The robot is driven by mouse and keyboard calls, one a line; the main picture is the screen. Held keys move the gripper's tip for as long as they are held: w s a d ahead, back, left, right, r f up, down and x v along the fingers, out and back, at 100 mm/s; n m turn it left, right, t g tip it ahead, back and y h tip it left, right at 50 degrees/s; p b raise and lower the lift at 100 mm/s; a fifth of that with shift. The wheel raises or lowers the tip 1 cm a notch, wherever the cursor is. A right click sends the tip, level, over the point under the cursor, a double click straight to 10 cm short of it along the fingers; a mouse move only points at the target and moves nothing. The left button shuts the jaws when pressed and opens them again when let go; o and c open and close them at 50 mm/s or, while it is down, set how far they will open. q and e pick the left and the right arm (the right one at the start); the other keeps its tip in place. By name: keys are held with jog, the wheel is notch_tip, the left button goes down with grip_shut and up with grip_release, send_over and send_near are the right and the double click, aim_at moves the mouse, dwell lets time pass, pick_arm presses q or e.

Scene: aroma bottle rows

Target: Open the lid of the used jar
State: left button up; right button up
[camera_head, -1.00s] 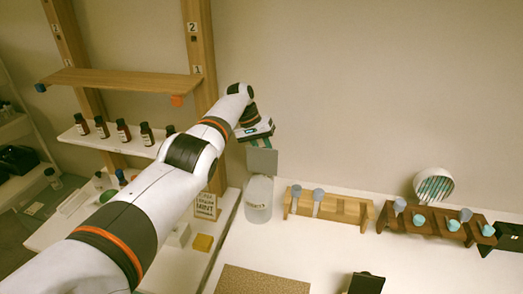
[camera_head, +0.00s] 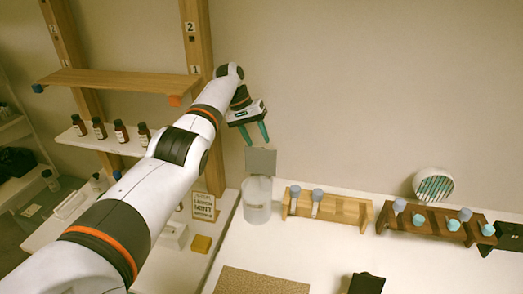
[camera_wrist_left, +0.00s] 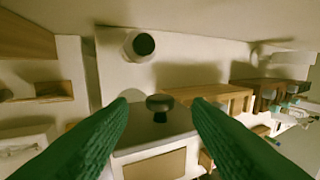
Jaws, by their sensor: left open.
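The used jar (camera_head: 257,201) is a translucent pale cylinder with a small label, standing on the white table left of the wooden rack. A flat grey square panel (camera_head: 261,161), apparently its lid, stands tilted up above the jar's top. My left gripper (camera_head: 255,141) is open and empty, its green fingers pointing down just above the panel, apart from it. In the left wrist view the open fingers (camera_wrist_left: 160,108) flank a dark round knob (camera_wrist_left: 160,101) in front of a grey surface; I cannot tell if it belongs to the lid. My right gripper is out of view.
A light wooden rack (camera_head: 349,212) and a dark rack (camera_head: 418,219) hold stoppered tubes to the right. Brown bottles (camera_head: 121,131) line the left shelf. A brown mat (camera_head: 262,282) and a black object (camera_head: 366,283) lie in front.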

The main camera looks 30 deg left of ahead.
pick_arm(q)
jog(key=v, duration=0.6)
jog(key=shift+r, duration=0.2)
jog(key=shift+s+f, duration=0.1)
